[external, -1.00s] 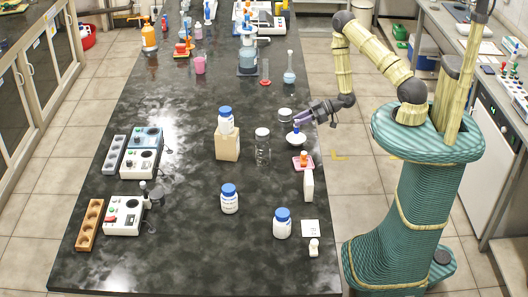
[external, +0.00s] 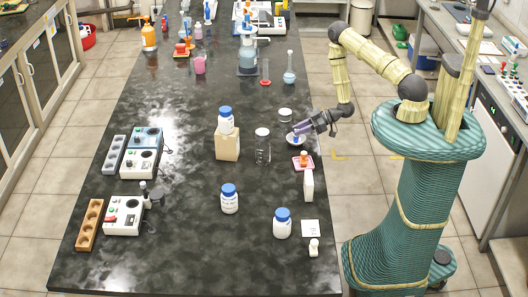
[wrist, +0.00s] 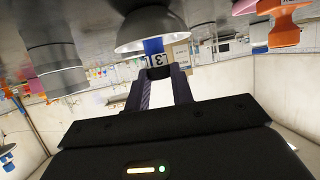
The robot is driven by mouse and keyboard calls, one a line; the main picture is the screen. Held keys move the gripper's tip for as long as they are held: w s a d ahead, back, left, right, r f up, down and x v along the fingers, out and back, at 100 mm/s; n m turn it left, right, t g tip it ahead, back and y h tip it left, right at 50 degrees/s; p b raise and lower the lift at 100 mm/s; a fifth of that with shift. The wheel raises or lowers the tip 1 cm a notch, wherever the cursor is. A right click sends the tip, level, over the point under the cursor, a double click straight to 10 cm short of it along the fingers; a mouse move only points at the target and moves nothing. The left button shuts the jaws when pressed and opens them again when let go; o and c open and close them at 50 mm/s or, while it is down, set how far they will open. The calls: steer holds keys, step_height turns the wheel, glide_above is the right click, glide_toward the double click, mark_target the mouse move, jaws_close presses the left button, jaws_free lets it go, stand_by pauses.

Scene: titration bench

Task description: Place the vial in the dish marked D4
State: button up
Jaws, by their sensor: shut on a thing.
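My gripper (external: 302,131) is at the white dish (external: 293,143) on the right side of the black bench. In the wrist view, which is upside down, my gripper (wrist: 159,74) is shut on the vial (wrist: 153,46), a small piece with a blue end and a white marked part. The blue end overlaps the rim of the dish (wrist: 150,22). The vial also shows as a small blue spot (external: 297,137) over the dish in the external view. I cannot tell whether it touches the dish bottom. No D4 mark is readable on the dish.
Near the dish stand a clear jar (external: 262,152), a low lidded jar (external: 285,115) and an orange-topped item on a pink pad (external: 303,161). A white upright block (external: 308,186) stands in front.

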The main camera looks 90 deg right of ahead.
steer(key=shift+f, duration=0.1)
steer(key=shift+f, duration=0.1)
steer(key=o, duration=1)
steer(key=shift+c, duration=0.2)
